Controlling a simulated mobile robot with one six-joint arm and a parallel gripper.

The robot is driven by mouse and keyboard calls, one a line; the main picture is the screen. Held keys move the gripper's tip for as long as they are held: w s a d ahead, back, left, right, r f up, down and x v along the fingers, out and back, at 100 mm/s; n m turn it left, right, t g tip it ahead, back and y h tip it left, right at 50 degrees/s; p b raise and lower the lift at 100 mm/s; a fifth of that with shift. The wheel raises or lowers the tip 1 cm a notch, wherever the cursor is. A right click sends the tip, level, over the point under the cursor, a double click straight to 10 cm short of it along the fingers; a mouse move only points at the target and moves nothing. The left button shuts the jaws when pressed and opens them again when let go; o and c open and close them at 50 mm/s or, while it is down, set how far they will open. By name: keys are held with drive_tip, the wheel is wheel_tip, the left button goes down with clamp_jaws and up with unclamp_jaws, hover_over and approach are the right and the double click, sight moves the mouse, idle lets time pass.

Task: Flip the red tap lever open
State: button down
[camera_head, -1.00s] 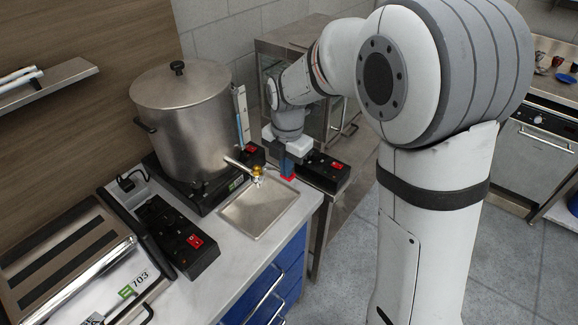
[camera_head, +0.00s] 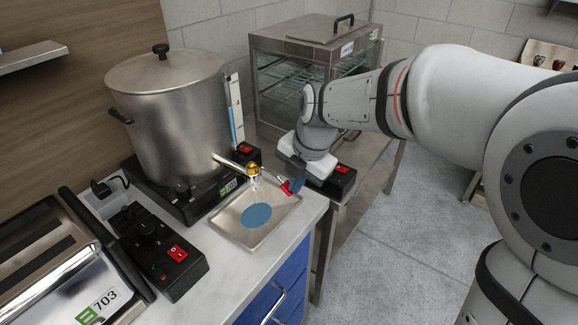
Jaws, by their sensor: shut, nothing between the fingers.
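The large steel urn (camera_head: 170,115) stands on the counter, with a brass-and-steel tap (camera_head: 253,170) sticking out over a shallow metal tray (camera_head: 222,225). The red tap lever (camera_head: 286,188) shows to the right of the tap body, above the tray's right edge. A flat blue round patch (camera_head: 257,216), looking like water, lies in the tray below the tap.
A black switch box (camera_head: 160,250) with a red switch and a steel appliance (camera_head: 65,270) stand on the counter at left. A glass-fronted cabinet (camera_head: 300,70) stands on a steel table behind my gripper. Open floor (camera_head: 390,260) lies to the right.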

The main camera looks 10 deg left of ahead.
drive_tip(key=shift+a+r, duration=0.1)
drive_tip(key=shift+r, duration=0.05)
drive_tip(key=shift+r+p, duration=0.4)
drive_tip(key=shift+r, duration=0.3)
drive_tip(key=s+d+r, duration=0.3)
drive_tip(key=d+r, duration=0.4)
drive_tip(key=r, duration=0.4)
drive_tip(key=shift+s+d+r+p, duration=0.15)
drive_tip(key=shift+s+r+p, duration=0.1)
drive_tip(key=shift+r+p, duration=0.05)
